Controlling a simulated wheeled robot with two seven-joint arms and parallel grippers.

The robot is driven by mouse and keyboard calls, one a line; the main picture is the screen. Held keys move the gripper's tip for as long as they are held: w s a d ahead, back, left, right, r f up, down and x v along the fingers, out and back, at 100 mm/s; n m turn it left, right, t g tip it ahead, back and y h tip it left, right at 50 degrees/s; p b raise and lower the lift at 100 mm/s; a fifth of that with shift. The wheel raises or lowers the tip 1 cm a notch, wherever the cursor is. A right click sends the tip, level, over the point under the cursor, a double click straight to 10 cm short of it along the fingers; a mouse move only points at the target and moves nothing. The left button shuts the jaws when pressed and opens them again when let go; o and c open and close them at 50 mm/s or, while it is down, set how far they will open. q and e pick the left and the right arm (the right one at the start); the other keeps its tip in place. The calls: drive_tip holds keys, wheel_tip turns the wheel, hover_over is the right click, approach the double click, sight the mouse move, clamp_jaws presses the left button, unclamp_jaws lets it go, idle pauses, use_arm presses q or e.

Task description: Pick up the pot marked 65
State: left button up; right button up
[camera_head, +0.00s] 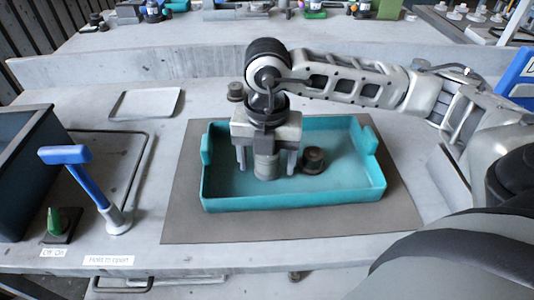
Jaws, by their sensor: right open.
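A teal tray (310,197) lies on a dark mat on the workbench. My right gripper (267,167) points down into the tray, with its fingers open on either side of a grey-beige cylindrical pot (267,165). A darker, brownish pot (314,161) stands in the tray just right of the gripper. Another small dark pot (235,92) stands behind the tray, beyond the mat. No number can be read on any pot, so I cannot tell which is marked 65. My left gripper is not in view.
A blue-handled lever (88,185) and a green switch (55,222) stand at the left, beside a dark bin (28,160). A flat pale tray (146,104) lies at the back left. Tools and bottles line the far bench. The mat (195,228) is bare in front of the teal tray.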

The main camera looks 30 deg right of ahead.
drive_tip(key=c, duration=1.2)
drive_tip(key=shift+c, duration=0.2)
drive_tip(key=shift+r, duration=0.15)
